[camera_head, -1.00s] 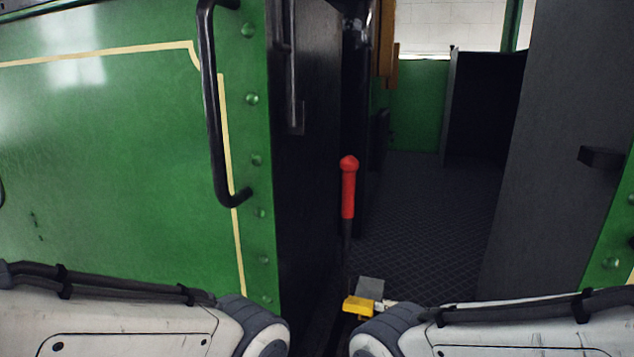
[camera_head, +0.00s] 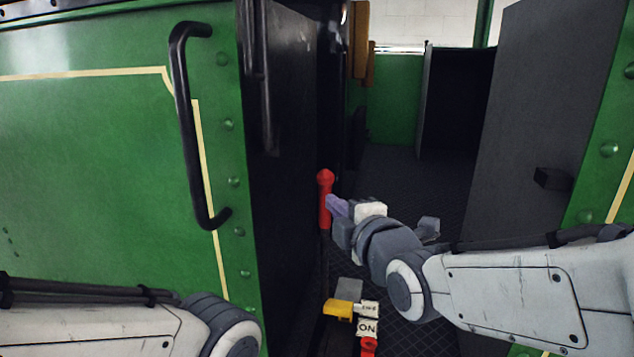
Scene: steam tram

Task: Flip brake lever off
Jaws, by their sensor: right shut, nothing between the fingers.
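The brake lever has a red handle (camera_head: 325,200) and stands upright in the tram's doorway, close to the dark inner wall.
A green panel with a black grab handle (camera_head: 187,130) fills the left. A dark grey wall (camera_head: 540,100) with a small black block (camera_head: 553,178) stands at the right. The dark patterned floor (camera_head: 395,165) beyond the lever is clear.

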